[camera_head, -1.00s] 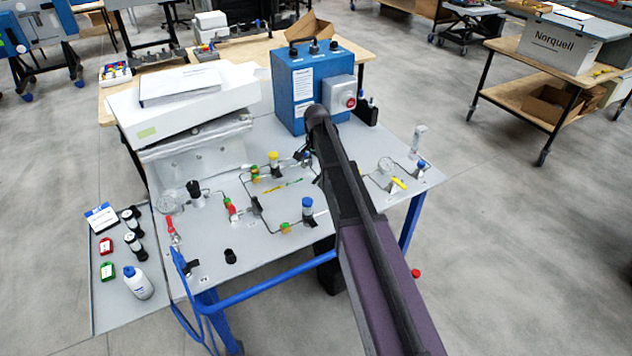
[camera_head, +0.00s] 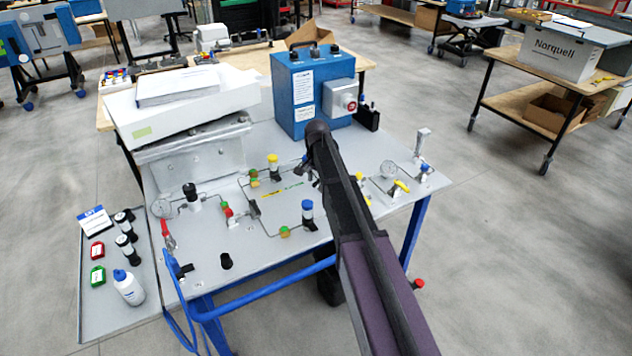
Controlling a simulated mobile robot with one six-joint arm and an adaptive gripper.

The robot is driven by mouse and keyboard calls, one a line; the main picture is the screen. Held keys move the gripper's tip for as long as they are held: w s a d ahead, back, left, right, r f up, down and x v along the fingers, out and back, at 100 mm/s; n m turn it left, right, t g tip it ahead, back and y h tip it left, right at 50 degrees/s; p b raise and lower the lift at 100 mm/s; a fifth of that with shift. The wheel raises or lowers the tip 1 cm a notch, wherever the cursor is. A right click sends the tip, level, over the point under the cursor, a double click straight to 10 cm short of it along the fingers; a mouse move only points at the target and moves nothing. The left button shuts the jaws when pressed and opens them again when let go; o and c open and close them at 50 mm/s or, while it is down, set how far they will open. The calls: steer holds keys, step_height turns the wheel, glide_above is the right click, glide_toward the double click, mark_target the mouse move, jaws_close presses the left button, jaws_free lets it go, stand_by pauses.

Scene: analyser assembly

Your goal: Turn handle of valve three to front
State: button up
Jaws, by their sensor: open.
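The valve panel (camera_head: 213,268) is a grey bench top with thin tubing and several valves. A valve with a red handle (camera_head: 166,230) is at the left, and a yellow handle (camera_head: 402,186) is at the right. A yellow-topped fitting (camera_head: 273,160) and a blue-topped one (camera_head: 307,208) stand between them. I cannot read which is valve three. My gripper (camera_head: 311,178) is small and dark at the far end of my arm, over the panel's middle right. It is open, mostly hidden by my arm. I cannot tell whether it touches anything.
A blue box (camera_head: 296,95) with a grey switch housing stands at the back of the panel. White boxes (camera_head: 185,108) are stacked at the back left. A side shelf (camera_head: 97,322) holds a white bottle (camera_head: 128,287) and small containers. A blue rail (camera_head: 265,290) runs along the front.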

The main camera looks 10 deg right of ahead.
jaws_close()
steer(key=shift+a, duration=0.2)
steer(key=shift+d, duration=0.15)
steer(key=shift+s+d, duration=0.1)
